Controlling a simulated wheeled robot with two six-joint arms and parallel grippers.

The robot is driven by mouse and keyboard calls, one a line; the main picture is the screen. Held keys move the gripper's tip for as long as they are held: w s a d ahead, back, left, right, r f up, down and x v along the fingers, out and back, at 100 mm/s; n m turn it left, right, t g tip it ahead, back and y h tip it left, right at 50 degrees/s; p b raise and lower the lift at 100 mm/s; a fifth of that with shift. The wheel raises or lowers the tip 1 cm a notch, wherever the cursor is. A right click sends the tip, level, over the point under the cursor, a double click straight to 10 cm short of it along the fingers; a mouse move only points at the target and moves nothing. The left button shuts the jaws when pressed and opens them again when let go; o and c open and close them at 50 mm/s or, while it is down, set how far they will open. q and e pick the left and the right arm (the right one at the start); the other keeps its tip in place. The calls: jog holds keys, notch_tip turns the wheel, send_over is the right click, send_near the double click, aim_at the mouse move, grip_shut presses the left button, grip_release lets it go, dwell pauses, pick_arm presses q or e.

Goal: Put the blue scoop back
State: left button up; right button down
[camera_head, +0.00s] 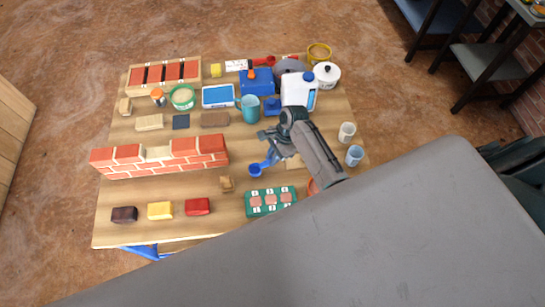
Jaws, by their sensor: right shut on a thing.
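The blue scoop (256,170) shows at the middle right of the wooden table, its round cup toward the front and its handle rising to my gripper. My right gripper (273,143) points down and is shut on the scoop's handle. The gripper and forearm hide part of the handle and some table behind. I cannot tell whether the scoop touches the tabletop. My left gripper is not in view.
A brick wall (190,154) stands to the left. A teal cup (250,108), a white jug (297,91) and a blue box (256,82) stand behind. Two pale cups (347,131) (354,155) stand at right.

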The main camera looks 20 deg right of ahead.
jog(key=shift+f, duration=0.7)
jog(key=shift+f, duration=0.4)
jog(key=c, duration=0.9)
grip_release()
jog(key=shift+r+p, duration=3.55)
jog(key=shift+p, duration=0.9)
jog(key=shift+f, duration=0.1)
